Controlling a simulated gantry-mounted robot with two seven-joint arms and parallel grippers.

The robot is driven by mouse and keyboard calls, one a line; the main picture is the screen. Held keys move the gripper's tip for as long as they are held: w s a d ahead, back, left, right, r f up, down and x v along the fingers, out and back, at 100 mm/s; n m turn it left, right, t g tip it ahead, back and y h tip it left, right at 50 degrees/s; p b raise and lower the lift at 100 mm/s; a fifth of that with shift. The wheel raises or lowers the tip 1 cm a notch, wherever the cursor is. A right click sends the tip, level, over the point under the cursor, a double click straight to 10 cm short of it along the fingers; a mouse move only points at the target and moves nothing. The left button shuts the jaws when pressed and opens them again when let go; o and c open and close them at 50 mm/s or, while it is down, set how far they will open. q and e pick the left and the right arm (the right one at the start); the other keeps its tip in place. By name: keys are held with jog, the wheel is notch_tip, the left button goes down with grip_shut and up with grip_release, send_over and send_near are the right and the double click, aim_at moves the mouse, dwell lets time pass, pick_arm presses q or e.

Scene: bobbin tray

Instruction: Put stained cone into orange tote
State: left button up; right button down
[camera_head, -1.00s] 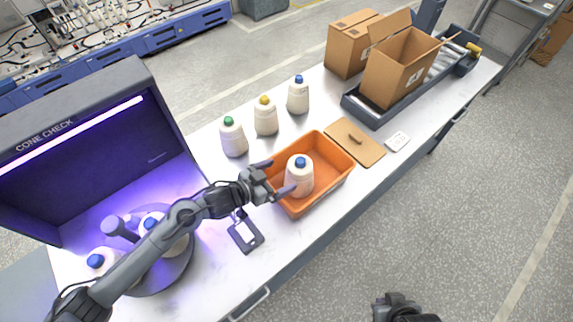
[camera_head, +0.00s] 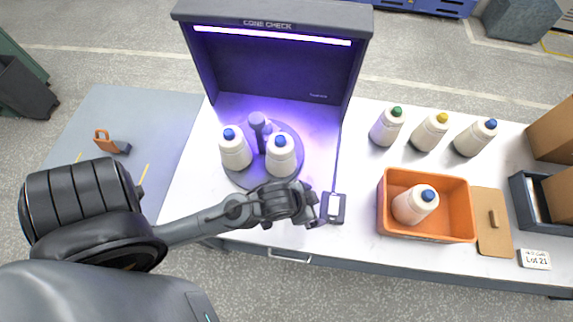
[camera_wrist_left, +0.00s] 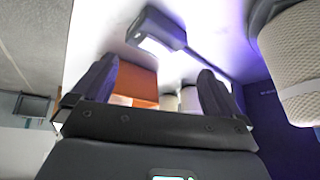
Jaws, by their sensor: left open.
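The orange tote (camera_head: 428,236) stands on the bench right of centre. A white cone with a blue tip (camera_head: 414,205) leans inside it. Two more blue-tipped cones, a left one (camera_head: 235,152) and a right one (camera_head: 281,160), stand upright on the round turntable (camera_head: 243,182) under the violet light. No stain can be made out on any cone. My left gripper (camera_head: 312,207) is open and empty, in front of the turntable and left of the tote. The left wrist view shows its spread fingers (camera_wrist_left: 155,88), with part of a cone (camera_wrist_left: 298,62) at the right edge.
The cone check booth (camera_head: 270,60) rises behind the turntable. A small grey device (camera_head: 333,209) lies between gripper and tote.

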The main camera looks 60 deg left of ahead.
pick_arm(q)
jog(key=s+a+g, duration=0.2)
jog(key=s+a, duration=0.1)
jog(key=s, duration=0.4)
jog(key=shift+s+n+g+y, duration=0.25)
jog(key=shift+n+g+y, duration=0.05)
jog(key=shift+n, duration=0.1)
jog(key=shift+a, duration=0.1)
notch_tip(320, 180, up, 20)
jog(key=p, duration=2)
jog(key=shift+f, duration=0.15)
dwell(0.5)
